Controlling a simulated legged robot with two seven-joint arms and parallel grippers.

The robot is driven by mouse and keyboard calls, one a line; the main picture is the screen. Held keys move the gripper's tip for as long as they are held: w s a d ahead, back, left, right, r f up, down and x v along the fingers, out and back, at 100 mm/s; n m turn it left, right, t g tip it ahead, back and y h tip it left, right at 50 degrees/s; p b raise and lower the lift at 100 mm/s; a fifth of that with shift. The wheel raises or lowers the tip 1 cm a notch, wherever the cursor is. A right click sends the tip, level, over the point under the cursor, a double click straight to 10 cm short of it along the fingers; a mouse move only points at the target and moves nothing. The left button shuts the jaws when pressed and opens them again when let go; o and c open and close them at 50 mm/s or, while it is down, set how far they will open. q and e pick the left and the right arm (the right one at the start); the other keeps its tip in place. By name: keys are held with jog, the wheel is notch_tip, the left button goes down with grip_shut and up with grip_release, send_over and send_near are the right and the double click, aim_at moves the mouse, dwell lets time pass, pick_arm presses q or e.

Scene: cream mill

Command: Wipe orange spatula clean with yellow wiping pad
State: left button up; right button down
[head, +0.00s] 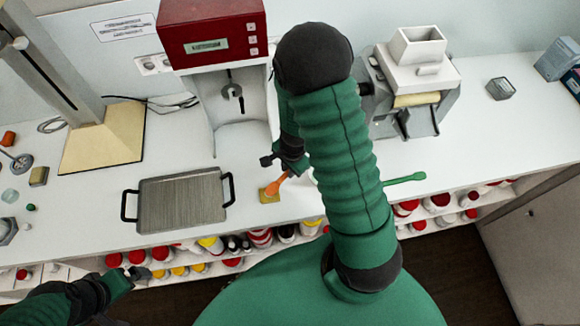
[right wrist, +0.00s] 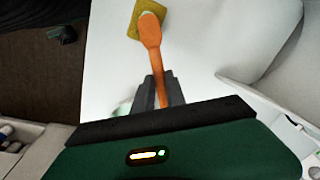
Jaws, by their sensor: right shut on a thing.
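My right gripper (head: 287,164) is shut on the handle of the orange spatula (head: 274,187). In the right wrist view the fingers (right wrist: 158,92) close around the handle, and the spatula (right wrist: 150,32) points away from me. A pale green patch shows at the tip of its head. The yellow wiping pad (head: 268,197) lies on the white counter near its front edge. The spatula head overlaps the pad (right wrist: 133,22) in both views; I cannot tell whether they touch. My left gripper (head: 138,273) is low at the left, away from both, its jaw state unclear.
A grey tray with black handles (head: 180,203) lies left of the pad. A red-topped machine (head: 212,32) stands behind, and a grey mill (head: 415,85) stands right. A green utensil (head: 405,179) lies near the front edge. Shelves with jars (head: 260,238) are below the counter.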

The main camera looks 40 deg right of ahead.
jog(key=shift+r+p, duration=2.95)
jog(key=shift+r, duration=0.1)
jog(key=shift+f, duration=0.1)
